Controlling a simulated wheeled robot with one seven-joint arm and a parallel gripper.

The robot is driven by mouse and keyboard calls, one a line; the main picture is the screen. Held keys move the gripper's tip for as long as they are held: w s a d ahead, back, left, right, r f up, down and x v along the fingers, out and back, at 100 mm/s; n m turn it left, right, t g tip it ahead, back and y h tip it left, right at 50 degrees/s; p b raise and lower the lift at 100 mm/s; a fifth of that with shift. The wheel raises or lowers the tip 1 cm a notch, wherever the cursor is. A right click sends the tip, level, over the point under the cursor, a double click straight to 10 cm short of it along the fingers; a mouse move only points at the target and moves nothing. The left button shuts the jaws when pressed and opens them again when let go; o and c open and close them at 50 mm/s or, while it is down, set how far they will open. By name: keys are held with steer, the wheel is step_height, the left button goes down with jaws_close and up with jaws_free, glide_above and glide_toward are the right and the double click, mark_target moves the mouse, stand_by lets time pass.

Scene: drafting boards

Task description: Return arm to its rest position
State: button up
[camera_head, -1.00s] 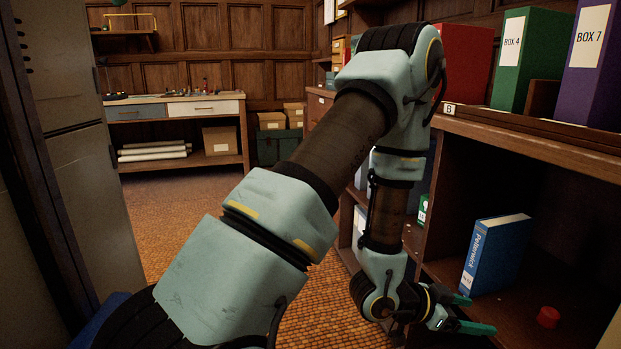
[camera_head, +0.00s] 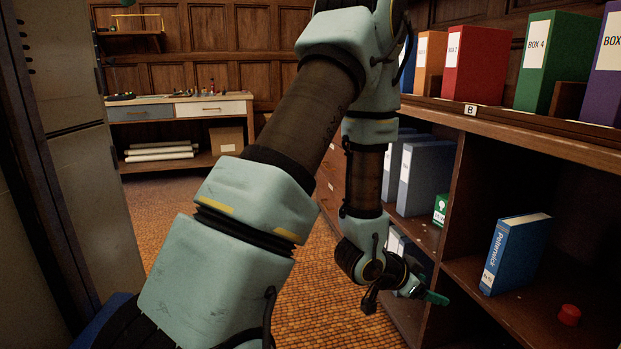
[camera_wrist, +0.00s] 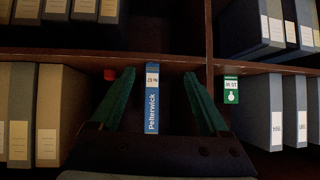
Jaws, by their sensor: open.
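My gripper (camera_head: 432,297) is in front of the shelf unit, low in the head view, with green fingers. In the wrist view my gripper (camera_wrist: 157,88) has its two green fingers spread apart with nothing held between them. In the wrist view the blue book (camera_wrist: 152,98) shows beyond the gap between the fingers. My arm is bent, its upper part raised and its forearm hanging down.
A red cap-like object (camera_head: 569,314) lies on the shelf near the book. A small green box (camera_head: 440,209) and grey binders (camera_head: 425,178) stand in the compartment to the left. Coloured box files (camera_head: 476,62) line the top. Open carpet (camera_head: 200,220) lies left of my arm.

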steer(key=w+a+r+n+t+y, duration=0.1)
steer(key=w+a+r+n+y, duration=0.25)
steer(key=a, duration=0.65)
steer(key=w+a+r+n+y, duration=0.2)
steer(key=w+a+n+y, duration=0.15)
steer(key=a, duration=0.65)
steer(key=s+a+r+n+g+y, duration=0.1)
steer(key=s+a+r+n+g, duration=0.1)
steer(key=s+a+r+n, duration=0.3)
steer(key=s+a+n+g+y, duration=0.1)
steer(key=s+a+y, duration=0.1)
steer(key=s+a, duration=0.35)
step_height(320, 180, up, 27)
steer(key=w+a+p, duration=0.1)
steer(key=p, duration=2.5)
steer(key=shift+a+f+g+p, duration=0.15)
steer(key=shift+g+p, duration=0.15)
steer(key=shift+p, duration=0.1)
